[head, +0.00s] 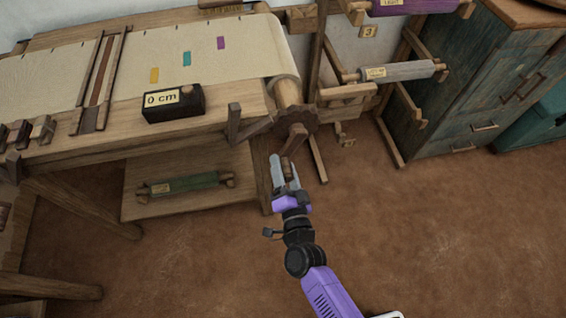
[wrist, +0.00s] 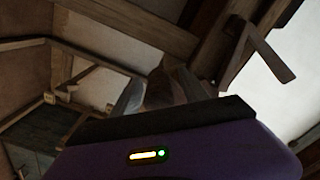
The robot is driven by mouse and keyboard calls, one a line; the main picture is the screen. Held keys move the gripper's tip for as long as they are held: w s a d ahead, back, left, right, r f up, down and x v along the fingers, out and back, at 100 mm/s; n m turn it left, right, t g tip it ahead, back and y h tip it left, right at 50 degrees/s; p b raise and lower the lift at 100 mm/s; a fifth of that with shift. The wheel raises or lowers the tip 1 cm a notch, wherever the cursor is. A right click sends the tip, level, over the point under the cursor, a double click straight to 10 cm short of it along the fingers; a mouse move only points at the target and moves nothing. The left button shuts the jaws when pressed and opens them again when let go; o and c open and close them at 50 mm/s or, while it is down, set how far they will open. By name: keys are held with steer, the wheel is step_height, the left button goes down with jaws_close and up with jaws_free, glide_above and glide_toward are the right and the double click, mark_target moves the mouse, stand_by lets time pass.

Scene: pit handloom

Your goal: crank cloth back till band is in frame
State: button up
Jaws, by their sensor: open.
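The cream cloth (head: 205,62) lies flat on the loom and wraps over the cloth roller (head: 288,93) at its right end. Orange (head: 154,76), teal (head: 187,58) and purple (head: 221,43) patches mark it. A slim wooden frame (head: 100,78) crosses the cloth left of these patches. A black box (head: 173,104) reads "0 cm". A toothed wooden wheel with a crank handle (head: 296,137) sits at the roller's near end. My gripper (head: 283,163) is open just below the handle; a brown piece shows between its fingers in the wrist view (wrist: 160,88), and contact is unclear.
A rack to the right holds a grey roll (head: 398,71) and a purple roll (head: 415,5). A blue cabinet (head: 490,85) stands beyond. A green roll (head: 185,183) lies on the loom's lower shelf. The brown floor (head: 430,230) at right is clear.

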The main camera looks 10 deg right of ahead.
steer(key=s, duration=0.6)
steer(key=shift+s, duration=0.25)
steer(key=s+d+r+n+g+p, duration=0.1)
steer(key=s+d+r+n, duration=0.2)
steer(key=s, duration=0.6)
steer(key=s+d+r+n+p, duration=0.1)
steer(key=s+d+r+p, duration=0.1)
steer(key=s+r, duration=0.45)
steer(key=s+d+r+n+g+p, duration=0.1)
steer(key=s+d+r+n, duration=0.2)
steer(key=s+r, duration=0.3)
steer(key=s+d+r+n+g+p, duration=0.1)
steer(key=s+d+r+n, duration=0.2)
steer(key=s+r, duration=0.3)
steer(key=shift+s+d+r, duration=0.35)
steer(key=shift+s, duration=0.2)
